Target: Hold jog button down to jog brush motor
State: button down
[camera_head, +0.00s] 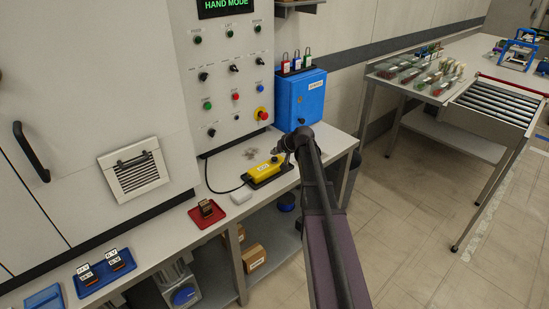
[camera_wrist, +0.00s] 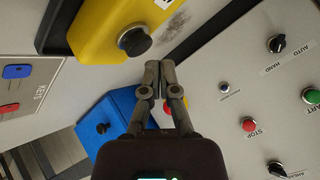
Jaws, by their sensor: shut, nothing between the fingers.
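A yellow pendant box (camera_head: 265,171) lies on the grey bench below the control panel, with a cable at its left end. In the wrist view the yellow box (camera_wrist: 92,30) fills the top left and carries a round black button (camera_wrist: 135,41). My gripper (camera_wrist: 160,64) is shut and empty. Its fingertips are close beside the black button in that view; I cannot tell whether they touch it. In the head view my gripper (camera_head: 281,148) is just above the right end of the box, and my arm partly hides the area.
The control panel (camera_head: 218,60) carries knobs, buttons and a red emergency stop (camera_head: 263,115); its display (camera_head: 226,5) reads HAND MODE. A blue box (camera_head: 301,98) with padlocks stands close behind my arm. A red tray (camera_head: 207,213) and blue tray (camera_head: 103,272) sit on the bench.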

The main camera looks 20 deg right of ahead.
aim_at(275, 159)
jog(key=shift+r, duration=0.15)
jog(key=shift+r+p, duration=2.4)
jog(key=shift+p, duration=0.15)
jog(key=s+a+r+n+g+h+p, duration=0.1)
jog(key=s+a+g+p, duration=0.1)
jog(key=s+a, duration=0.4)
jog(key=s+a+r+n+g+h+p, duration=0.1)
jog(key=s+a+p, duration=0.4)
jog(key=s, duration=0.8)
jog(key=s+a+r+n+g+h+p, duration=0.1)
jog(key=s+a+r+n+g+p, duration=0.1)
jog(key=s+a+g, duration=0.3)
jog(key=s+a+p, duration=0.1)
jog(key=s+a, duration=0.3)
jog(key=s, duration=0.1)
jog(key=shift+s+a+r+h, duration=0.2)
jog(key=shift+s+r+h, duration=0.15)
jog(key=shift+r+h, duration=0.05)
